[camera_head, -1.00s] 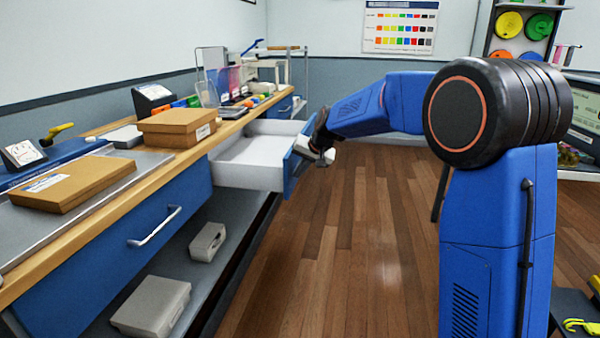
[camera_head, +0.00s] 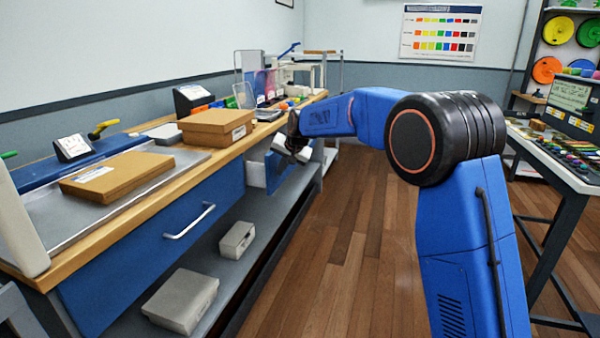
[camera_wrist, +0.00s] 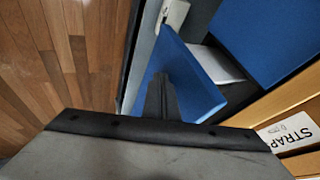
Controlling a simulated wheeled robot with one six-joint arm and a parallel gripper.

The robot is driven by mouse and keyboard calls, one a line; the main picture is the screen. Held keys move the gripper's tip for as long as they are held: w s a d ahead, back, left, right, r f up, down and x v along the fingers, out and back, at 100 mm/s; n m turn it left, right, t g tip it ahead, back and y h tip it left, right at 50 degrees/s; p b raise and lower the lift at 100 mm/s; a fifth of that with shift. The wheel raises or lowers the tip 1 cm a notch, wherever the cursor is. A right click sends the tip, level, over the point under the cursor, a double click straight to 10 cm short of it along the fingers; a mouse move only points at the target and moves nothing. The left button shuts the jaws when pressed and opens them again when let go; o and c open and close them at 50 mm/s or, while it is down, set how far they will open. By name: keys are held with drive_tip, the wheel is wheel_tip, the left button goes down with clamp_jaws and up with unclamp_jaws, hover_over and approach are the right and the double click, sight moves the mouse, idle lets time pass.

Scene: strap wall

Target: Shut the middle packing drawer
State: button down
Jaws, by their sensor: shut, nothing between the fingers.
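The middle packing drawer, with a blue front (camera_head: 278,172) and white sides (camera_head: 256,172), stands part way out from the bench, its side still showing. My gripper (camera_head: 293,153) is at the drawer's front, with its fingers shut and empty. In the wrist view the shut fingers (camera_wrist: 161,98) lie over the blue drawer front (camera_wrist: 190,78), apparently against or very close to it. Some of the white drawer inside (camera_wrist: 216,63) shows beyond the front. My wrist and arm hide part of the drawer in the head view.
The wooden-edged bench (camera_head: 110,233) runs along the left. A nearer blue drawer (camera_head: 150,250) with a silver handle is shut. Cardboard boxes (camera_head: 215,127) lie on top, and grey cases (camera_head: 182,301) on the lower shelf. The wooden floor (camera_head: 340,250) beside the bench is clear.

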drive_tip(key=shift+w+a, duration=0.3)
drive_tip(key=shift+a, duration=0.6)
drive_tip(key=shift+w+a, duration=0.3)
drive_tip(key=shift+a, duration=0.65)
drive_tip(key=shift+w+a, duration=0.3)
drive_tip(key=shift+a, duration=0.6)
drive_tip(key=shift+d, duration=0.1)
drive_tip(key=shift+s+d, duration=0.1)
drive_tip(key=shift+d, duration=0.15)
drive_tip(key=s+d, duration=0.2)
drive_tip(key=d, duration=0.2)
approach(270, 167)
wheel_tip(270, 167, down, 2)
drive_tip(key=d, duration=0.1)
drive_tip(key=x, duration=1)
drive_tip(key=shift+w+d, duration=0.25)
drive_tip(key=shift+w+a+f, duration=0.1)
drive_tip(key=shift+w+a, duration=0.15)
drive_tip(key=shift+a, duration=0.3)
drive_tip(key=shift+w+a, duration=0.2)
drive_tip(key=shift+a, duration=0.35)
drive_tip(key=shift+w+a, duration=0.3)
drive_tip(key=shift+a, duration=0.55)
